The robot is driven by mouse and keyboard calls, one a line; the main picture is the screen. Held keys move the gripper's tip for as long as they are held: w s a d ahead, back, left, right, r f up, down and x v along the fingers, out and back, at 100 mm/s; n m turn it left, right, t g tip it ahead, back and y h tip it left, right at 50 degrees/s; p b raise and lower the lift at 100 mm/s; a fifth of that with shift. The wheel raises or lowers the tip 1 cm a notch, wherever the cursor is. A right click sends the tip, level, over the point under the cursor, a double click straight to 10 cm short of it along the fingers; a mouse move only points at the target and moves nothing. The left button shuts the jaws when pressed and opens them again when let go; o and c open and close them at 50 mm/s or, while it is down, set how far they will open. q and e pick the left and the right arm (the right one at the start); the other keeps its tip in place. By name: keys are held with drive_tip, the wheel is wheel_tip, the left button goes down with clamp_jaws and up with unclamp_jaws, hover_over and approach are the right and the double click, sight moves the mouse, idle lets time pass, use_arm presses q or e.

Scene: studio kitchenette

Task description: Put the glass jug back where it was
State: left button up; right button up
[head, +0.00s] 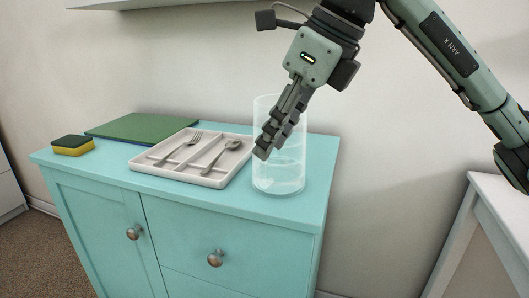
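The clear glass jug (279,181) stands upright at the right end of the turquoise cabinet top. My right gripper (267,146) comes down from the upper right, and its fingers overlap the upper half of the jug. The fingers look close together from this side, one largely covering the other. I cannot tell whether they grip the jug wall, reach inside it or only pass in front of it. No handle shows on the jug. My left gripper is not in view.
A pale cutlery tray (213,183) with a fork and a spoon lies just left of the jug. A green board (140,127) lies behind it, and a yellow-green sponge (73,146) sits at the left end. A white table (495,205) stands at right, across a gap.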

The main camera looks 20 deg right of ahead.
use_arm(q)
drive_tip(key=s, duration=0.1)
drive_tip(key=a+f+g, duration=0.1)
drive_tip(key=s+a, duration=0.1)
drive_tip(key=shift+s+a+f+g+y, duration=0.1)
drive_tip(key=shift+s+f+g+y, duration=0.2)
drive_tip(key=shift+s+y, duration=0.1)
use_arm(e)
drive_tip(key=v, duration=0.7)
drive_tip(key=shift+r, duration=0.15)
drive_tip(key=shift+s, duration=0.1)
